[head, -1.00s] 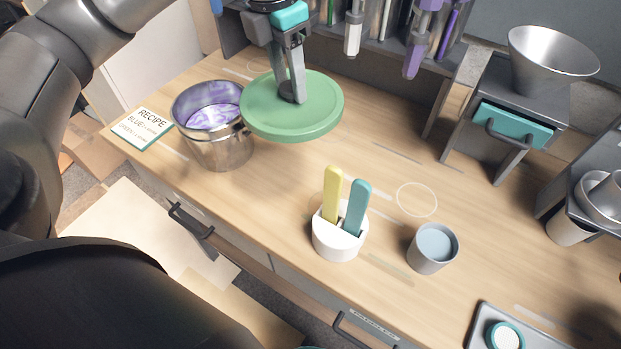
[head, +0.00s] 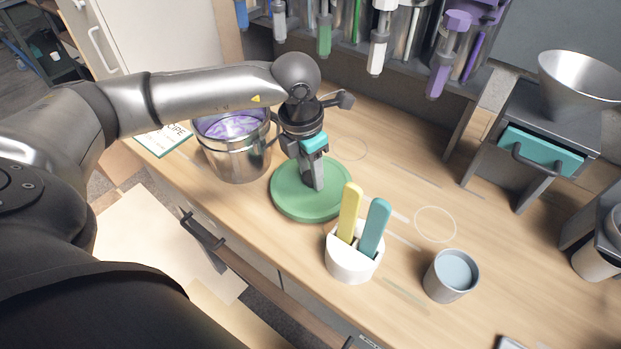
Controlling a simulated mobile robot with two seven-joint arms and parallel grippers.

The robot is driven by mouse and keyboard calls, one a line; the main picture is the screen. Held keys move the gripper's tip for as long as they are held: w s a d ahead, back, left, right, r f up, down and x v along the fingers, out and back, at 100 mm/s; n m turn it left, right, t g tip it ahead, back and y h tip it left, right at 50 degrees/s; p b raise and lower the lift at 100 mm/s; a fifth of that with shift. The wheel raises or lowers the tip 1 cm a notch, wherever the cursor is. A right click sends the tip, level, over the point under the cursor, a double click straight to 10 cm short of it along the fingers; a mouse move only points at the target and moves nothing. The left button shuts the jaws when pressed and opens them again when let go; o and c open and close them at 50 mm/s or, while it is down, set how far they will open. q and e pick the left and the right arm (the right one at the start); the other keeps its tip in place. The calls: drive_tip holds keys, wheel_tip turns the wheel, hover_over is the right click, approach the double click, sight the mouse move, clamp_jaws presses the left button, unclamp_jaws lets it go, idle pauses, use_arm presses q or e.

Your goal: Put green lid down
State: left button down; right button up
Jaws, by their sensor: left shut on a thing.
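The round green lid (head: 290,203) is at the middle of the wooden counter, right of and in front of the metal pot. It looks level and on or very close to the counter; I cannot tell if it fully rests there. My left gripper (head: 316,182) points down and is shut on the lid's middle, which the fingers hide. The metal pot (head: 240,160) stands uncovered with purple-white contents, partly behind my left arm. My right gripper is not in view.
A white holder (head: 350,265) with a yellow and a teal stick stands close in front of the lid. A grey cup (head: 450,277) is to its right. A rack with hanging bottles (head: 380,45) is behind. The counter (head: 400,160) right of the lid is clear.

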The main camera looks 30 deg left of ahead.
use_arm(q)
wheel_tip(320, 180, down, 3)
drive_tip(key=shift+r, duration=0.2)
drive_tip(key=shift+f, duration=0.15)
drive_tip(key=shift+c, duration=2.1)
unclamp_jaws()
